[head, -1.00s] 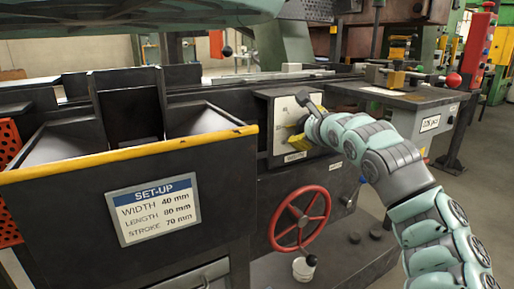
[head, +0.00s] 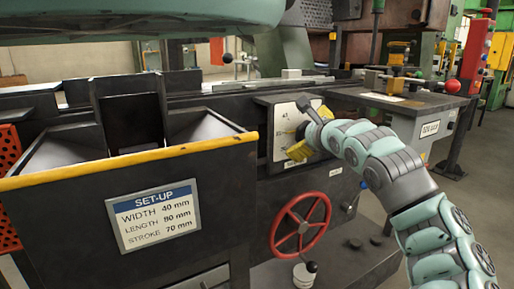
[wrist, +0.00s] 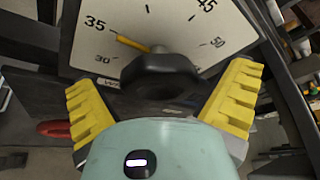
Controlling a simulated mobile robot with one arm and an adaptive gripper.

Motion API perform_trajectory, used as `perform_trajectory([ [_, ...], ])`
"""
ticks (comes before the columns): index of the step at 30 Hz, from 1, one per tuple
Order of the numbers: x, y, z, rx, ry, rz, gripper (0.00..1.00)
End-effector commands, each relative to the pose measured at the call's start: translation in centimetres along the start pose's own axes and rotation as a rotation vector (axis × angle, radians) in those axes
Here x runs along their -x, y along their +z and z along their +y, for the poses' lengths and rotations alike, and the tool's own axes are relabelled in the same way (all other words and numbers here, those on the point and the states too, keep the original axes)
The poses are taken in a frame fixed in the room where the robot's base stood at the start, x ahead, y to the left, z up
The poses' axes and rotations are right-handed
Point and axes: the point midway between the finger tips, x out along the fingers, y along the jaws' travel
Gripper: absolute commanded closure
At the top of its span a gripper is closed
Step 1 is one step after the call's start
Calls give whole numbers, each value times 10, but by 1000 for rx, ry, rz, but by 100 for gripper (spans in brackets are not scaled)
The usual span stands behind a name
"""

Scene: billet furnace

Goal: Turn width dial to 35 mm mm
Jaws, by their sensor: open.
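The width dial (wrist: 183,28) fills the top of the wrist view, a white face marked 30, 35, 45 and 50. Its yellow pointer (wrist: 132,44) points left, close to the 35 mark and slightly on the 30 side. The black knob (wrist: 160,75) is in front of the dial's lower middle. My gripper (wrist: 163,92) is open, with one yellow finger on each side of the knob and visible gaps between. In the head view the dial (head: 284,122) is on the machine front, partly hidden by my gripper (head: 300,148).
A set-up sign (head: 154,215) reads width 40 mm, length 80 mm, stroke 70 mm. A red handwheel (head: 300,224) is below the dial. A yellow-edged hopper (head: 130,160) stands to the left. A side table (head: 425,103) is to the right, behind my arm.

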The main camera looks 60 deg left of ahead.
Motion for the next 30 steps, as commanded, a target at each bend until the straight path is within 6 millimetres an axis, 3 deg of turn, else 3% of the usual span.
perform_trajectory([
  [21, 62, -1, -2, 0, -5, 0, 0],
  [30, 72, -1, 0, -1, -1, 2, 0],
])
